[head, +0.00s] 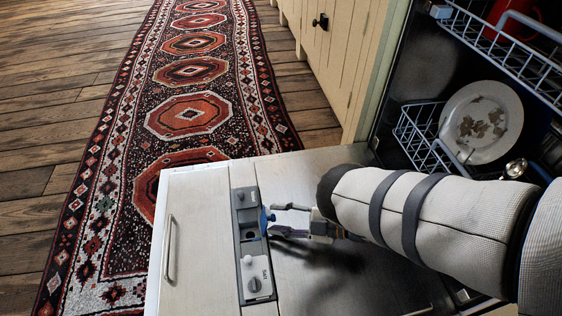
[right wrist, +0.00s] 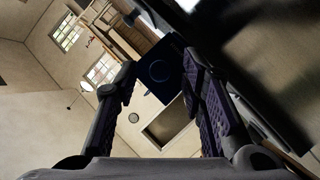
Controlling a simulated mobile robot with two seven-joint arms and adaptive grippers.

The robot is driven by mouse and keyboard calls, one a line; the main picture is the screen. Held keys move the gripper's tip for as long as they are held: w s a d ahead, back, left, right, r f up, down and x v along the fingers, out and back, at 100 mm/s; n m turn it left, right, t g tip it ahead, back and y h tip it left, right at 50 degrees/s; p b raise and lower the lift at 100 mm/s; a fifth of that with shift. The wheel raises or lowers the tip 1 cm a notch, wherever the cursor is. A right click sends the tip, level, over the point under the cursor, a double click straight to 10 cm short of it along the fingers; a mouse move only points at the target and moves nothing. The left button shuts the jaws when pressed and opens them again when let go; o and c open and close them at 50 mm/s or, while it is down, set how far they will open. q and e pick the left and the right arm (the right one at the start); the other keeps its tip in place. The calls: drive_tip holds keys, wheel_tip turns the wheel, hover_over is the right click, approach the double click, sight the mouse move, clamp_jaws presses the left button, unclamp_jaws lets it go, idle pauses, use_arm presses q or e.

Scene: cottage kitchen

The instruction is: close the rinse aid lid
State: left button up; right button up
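The rinse aid lid (head: 266,220) is a small blue flap standing up at the right edge of the grey dispenser strip (head: 240,210) on the open dishwasher door. A dark opening shows in the strip beside it. My right gripper (head: 275,219) is just right of the lid, its fingers apart and pointing at it. In the right wrist view, the lid (right wrist: 162,74) appears as a dark blue square with a ring, between and beyond the open fingers (right wrist: 158,78). I cannot tell whether a finger touches it. My left gripper is not in view.
The dishwasher door (head: 200,230) lies flat, with a handle bar (head: 168,247) at its left. Racks (head: 425,130) with a plate (head: 481,122) stand at the right. A patterned runner (head: 190,110) covers the floor. Cream cupboards (head: 345,50) stand behind the door.

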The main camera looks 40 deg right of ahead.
clamp_jaws()
drive_tip(key=shift+r, duration=0.1)
